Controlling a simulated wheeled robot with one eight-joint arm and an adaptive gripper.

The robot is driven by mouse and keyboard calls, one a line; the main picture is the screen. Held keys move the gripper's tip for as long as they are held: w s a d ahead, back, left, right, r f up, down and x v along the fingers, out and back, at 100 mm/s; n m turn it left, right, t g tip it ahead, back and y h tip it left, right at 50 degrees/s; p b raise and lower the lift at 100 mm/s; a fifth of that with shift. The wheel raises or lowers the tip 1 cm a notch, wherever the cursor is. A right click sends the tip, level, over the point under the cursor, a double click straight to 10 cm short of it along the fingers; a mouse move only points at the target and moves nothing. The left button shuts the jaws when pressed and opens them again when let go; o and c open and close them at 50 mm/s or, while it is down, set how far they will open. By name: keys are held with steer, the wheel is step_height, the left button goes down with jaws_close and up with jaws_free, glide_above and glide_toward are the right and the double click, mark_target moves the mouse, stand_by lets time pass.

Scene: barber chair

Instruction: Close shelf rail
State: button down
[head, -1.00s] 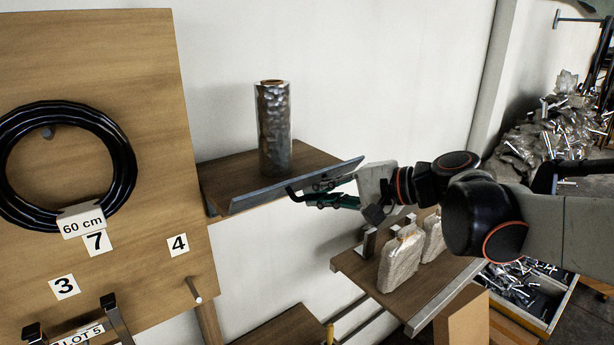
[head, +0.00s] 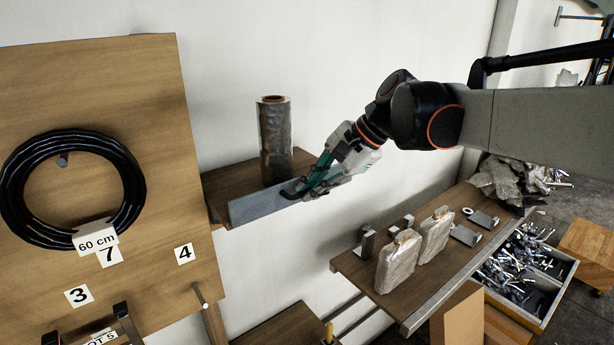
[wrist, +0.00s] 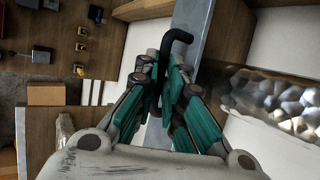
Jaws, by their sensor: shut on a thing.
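The shelf rail (head: 258,204) is a grey metal strip along the front edge of a wooden wall shelf (head: 228,184). It stands close to upright in the head view. In the wrist view the rail (wrist: 192,32) runs behind the fingers. My gripper (head: 298,190) is at the rail's right part, its green-padded fingers shut on a black hooked handle (wrist: 176,42). The gripper also shows in the wrist view (wrist: 170,85). A foil-wrapped roll (head: 274,142) stands upright on the shelf behind the rail; it shows at the right of the wrist view (wrist: 275,100).
A wooden board (head: 110,95) with a black hose coil (head: 140,190) stands to the left. A lower shelf (head: 350,262) holds wrapped packets (head: 398,262) and small metal parts. An open drawer of metal parts (head: 568,268) is at the lower right. White wall lies behind.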

stand_by(0.4)
steer(key=c, duration=2)
jaws_free()
steer(key=shift+w+a, duration=0.1)
steer(key=shift+a, duration=0.05)
steer(key=shift+o, duration=0.2)
steer(key=v, duration=1.2)
steer(key=s+d+f+n+t+h+b, duration=0.1)
steer(key=s+f+b, duration=0.5)
steer(key=f, duration=1.1)
steer(key=s+d+f+n+t+h+b, duration=0.2)
steer(key=s+d+f+n+b, duration=0.3)
steer(key=f+b, duration=0.9)
steer(key=s+d+f+n+t+h+b, duration=0.1)
steer(key=s+f+b, duration=0.7)
steer(key=f, duration=1.3)
steer(key=d+n+h+b, duration=0.1)
steer(key=n+h+b, duration=0.1)
steer(key=h+b, duration=0.1)
steer(key=shift+s+d+f+n+t, duration=0.25)
steer(key=shift+d+f+n+t, duration=0.05)
steer(key=shift+d+n, duration=0.1)
